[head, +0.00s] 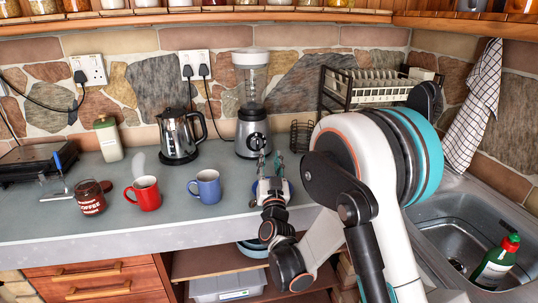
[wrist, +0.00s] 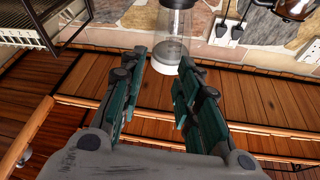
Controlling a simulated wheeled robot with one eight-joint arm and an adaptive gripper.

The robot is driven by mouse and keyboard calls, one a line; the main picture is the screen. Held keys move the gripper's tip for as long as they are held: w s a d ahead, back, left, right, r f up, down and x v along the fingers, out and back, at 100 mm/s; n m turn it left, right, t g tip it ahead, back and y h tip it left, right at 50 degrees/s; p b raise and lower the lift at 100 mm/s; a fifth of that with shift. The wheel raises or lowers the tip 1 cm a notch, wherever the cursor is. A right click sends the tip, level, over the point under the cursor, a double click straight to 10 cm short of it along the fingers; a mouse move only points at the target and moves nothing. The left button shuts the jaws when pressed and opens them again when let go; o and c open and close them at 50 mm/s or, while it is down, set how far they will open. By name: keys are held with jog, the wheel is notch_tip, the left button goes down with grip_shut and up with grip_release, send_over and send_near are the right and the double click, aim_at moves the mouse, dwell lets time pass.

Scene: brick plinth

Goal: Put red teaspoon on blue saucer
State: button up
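My gripper (head: 270,163) is above the counter's front part, in front of the blender and right of the blue mug (head: 208,187). In the wrist view my gripper (wrist: 172,66) has its two green fingers spread apart, with nothing held between them.
A red mug (head: 146,194), coffee jar (head: 90,198), kettle (head: 180,136) and blender (head: 252,130) stand on the counter. A dish rack (head: 365,90) is behind my arm. A sink (head: 450,240) with a green bottle (head: 496,262) is at right.

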jog(key=b+v, duration=0.3)
jog(key=v, duration=0.6)
jog(key=shift+s, duration=0.15)
